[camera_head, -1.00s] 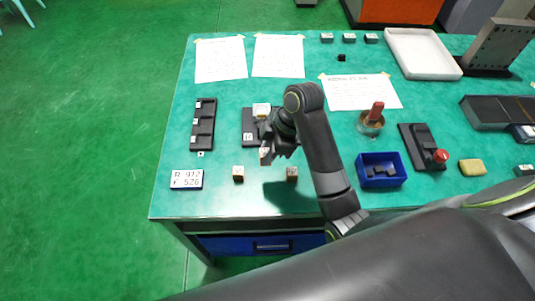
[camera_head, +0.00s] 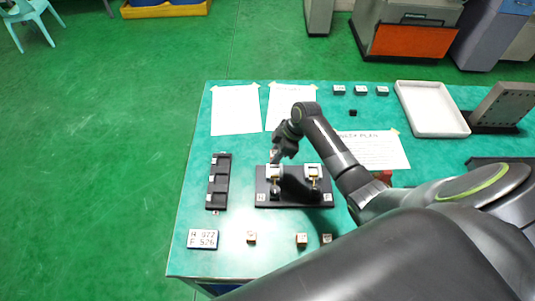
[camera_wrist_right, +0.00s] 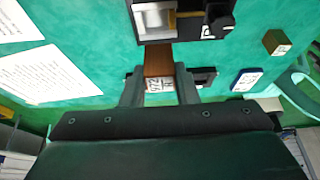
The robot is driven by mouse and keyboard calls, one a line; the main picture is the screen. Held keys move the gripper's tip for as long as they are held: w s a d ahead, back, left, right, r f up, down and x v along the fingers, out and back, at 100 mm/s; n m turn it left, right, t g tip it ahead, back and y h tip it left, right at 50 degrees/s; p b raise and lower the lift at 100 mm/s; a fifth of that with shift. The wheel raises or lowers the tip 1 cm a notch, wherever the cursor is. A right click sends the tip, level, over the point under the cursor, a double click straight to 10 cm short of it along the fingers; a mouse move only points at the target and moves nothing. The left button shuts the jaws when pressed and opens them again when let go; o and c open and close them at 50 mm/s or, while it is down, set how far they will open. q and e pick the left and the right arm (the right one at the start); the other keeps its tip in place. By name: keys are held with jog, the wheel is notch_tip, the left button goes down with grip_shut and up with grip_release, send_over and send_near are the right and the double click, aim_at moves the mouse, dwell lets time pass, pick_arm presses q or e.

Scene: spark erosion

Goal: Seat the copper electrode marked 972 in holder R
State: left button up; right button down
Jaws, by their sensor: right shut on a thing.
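My right gripper (camera_head: 276,153) is shut on a copper electrode, just beyond the left holder in the head view. In the right wrist view the copper electrode (camera_wrist_right: 159,62) sits between the fingers of my right gripper (camera_wrist_right: 160,88). Its white end label appears to read 972. A black base (camera_head: 294,201) carries two holders with pale metal clamps, a left holder (camera_head: 275,172) and a right holder (camera_head: 313,172). Their letters are too small to read surely. One holder (camera_wrist_right: 185,22), with a black knob, lies ahead of the electrode in the wrist view; contact cannot be told. My left gripper is out of view.
A sign (camera_head: 203,239) lists 972 and 526. A black slotted tray (camera_head: 218,181) lies left of the base. Small blocks (camera_head: 252,237) (camera_head: 301,240) stand at the front. Paper sheets (camera_head: 236,110) and a white tray (camera_head: 433,108) lie at the back. My arm covers the right side.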

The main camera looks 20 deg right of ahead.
jog(key=shift+w+d+f, duration=0.1)
jog(key=shift+f+b, duration=0.55)
jog(key=shift+b, duration=0.15)
notch_tip(320, 180, down, 4)
jog(key=b, duration=0.4)
jog(key=shift+f, duration=0.1)
jog(key=shift+f+b, duration=0.55)
jog(key=shift+f, duration=0.25)
jog(key=shift+f, duration=0.2)
jog(key=c, duration=1)
grip_release()
jog(key=shift+r, duration=0.1)
jog(key=shift+c, duration=0.2)
